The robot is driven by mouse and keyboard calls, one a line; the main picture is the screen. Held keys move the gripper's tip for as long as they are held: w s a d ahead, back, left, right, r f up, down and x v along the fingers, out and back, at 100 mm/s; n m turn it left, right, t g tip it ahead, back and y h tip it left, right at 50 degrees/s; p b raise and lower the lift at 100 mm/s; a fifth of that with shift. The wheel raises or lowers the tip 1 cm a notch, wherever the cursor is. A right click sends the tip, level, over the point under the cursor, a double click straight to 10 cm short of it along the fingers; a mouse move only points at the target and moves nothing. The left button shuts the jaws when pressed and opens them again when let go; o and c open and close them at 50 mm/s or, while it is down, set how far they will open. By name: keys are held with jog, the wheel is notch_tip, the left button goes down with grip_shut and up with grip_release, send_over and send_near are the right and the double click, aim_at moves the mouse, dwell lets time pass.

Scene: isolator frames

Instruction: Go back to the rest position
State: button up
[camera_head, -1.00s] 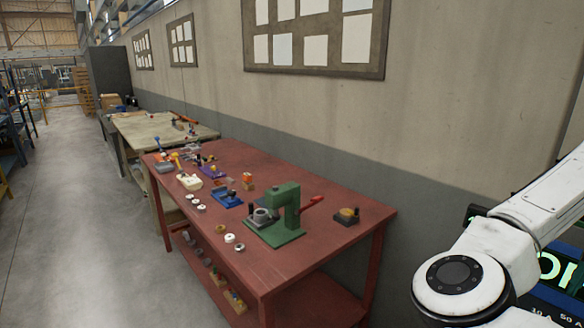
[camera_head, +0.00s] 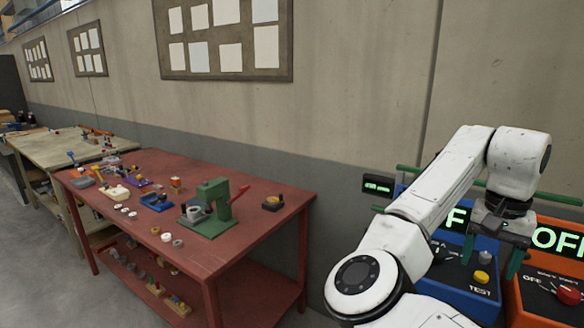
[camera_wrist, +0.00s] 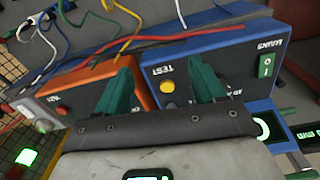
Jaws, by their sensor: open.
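My gripper (camera_head: 492,256) hangs at the end of my white arm at the right of the head view. Its two green fingers are apart with nothing between them. It is in front of a blue box (camera_head: 470,296) with a yellow button marked TEST, close to an orange box (camera_head: 545,312) with a red knob. In the wrist view my gripper (camera_wrist: 160,70) shows both green fingers spread, over the blue box (camera_wrist: 215,62) and the orange box (camera_wrist: 85,85). I cannot tell whether the fingertips touch either box.
A red workbench (camera_head: 255,222) with a green press (camera_head: 212,208) and several small parts stands left of my arm. A paler bench (camera_head: 60,150) stands beyond it. A wall runs behind. Coloured cables (camera_wrist: 130,35) lie behind the boxes in the wrist view. Floor shows at far left.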

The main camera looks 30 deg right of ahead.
notch_tip(320, 180, down, 10)
jog(key=s+n+h, duration=0.2)
jog(key=s+h, duration=0.1)
jog(key=h, duration=0.2)
jog(key=s+a+f+n, duration=0.2)
jog(key=a+f+n, duration=0.1)
jog(key=a+f, duration=0.2)
jog(key=s+a+f+n+t+y, duration=0.1)
jog(key=s+a+f+n, duration=0.2)
jog(key=a+f, duration=0.3)
jog(key=s+a+f+n+t+y, duration=0.1)
jog(key=s+a+f+n, duration=0.1)
jog(key=a+f, duration=0.4)
jog(key=shift+s+a+f+n, duration=0.15)
jog(key=shift+f+n, duration=0.25)
jog(key=shift+f, duration=0.35)
jog(key=s+a+f+n+y, duration=0.1)
jog(key=s+a+f+y, duration=0.2)
jog(key=s+a, duration=0.4)
jog(key=shift+a+f+n+g, duration=0.4)
jog(key=shift+a+f, duration=0.2)
jog(key=shift+a, duration=0.6)
